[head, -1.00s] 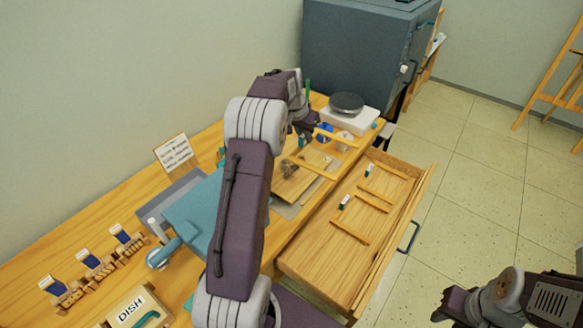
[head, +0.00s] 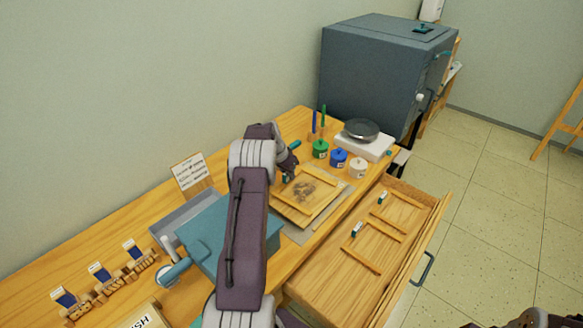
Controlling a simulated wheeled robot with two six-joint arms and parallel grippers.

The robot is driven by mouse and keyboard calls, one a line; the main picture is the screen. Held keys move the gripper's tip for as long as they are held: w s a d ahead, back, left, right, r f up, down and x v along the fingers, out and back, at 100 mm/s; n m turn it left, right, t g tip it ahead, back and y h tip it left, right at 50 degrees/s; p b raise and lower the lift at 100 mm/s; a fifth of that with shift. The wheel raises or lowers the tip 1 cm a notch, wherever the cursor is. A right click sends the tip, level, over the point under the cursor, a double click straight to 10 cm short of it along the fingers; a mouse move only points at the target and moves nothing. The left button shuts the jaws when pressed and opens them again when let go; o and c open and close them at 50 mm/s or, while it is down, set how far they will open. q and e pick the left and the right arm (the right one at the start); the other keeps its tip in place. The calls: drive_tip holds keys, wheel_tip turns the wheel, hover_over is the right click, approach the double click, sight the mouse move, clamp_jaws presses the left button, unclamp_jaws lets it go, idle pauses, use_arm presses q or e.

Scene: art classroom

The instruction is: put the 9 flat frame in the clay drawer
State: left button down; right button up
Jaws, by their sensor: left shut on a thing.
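The pale wooden flat frame (head: 322,176) shows as two strips over a wooden board with a dark patch (head: 304,189). My left gripper (head: 288,170) is shut on its back left part; the arm hides much of the grip and the frame's left side. I cannot tell whether the frame touches the board. The open clay drawer (head: 335,275) is to the right, below the table top. It has wooden divider strips and small labels (head: 356,229), too small to read. Only a dark part of my right arm shows at the bottom right edge; its gripper is out of sight.
Green (head: 320,149), blue (head: 339,158) and white (head: 358,168) jars stand behind the board, near a scale (head: 373,145). A grey kiln (head: 375,80) stands at the back. The drawer's middle is bare.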

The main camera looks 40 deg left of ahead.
use_arm(q)
drive_tip(key=shift+f, duration=0.15)
drive_tip(key=c, duration=1.4)
unclamp_jaws()
drive_tip(key=shift+o, duration=0.2)
drive_tip(key=v, duration=0.9)
drive_tip(key=shift+a+b, duration=0.3)
drive_tip(key=shift+b, duration=0.05)
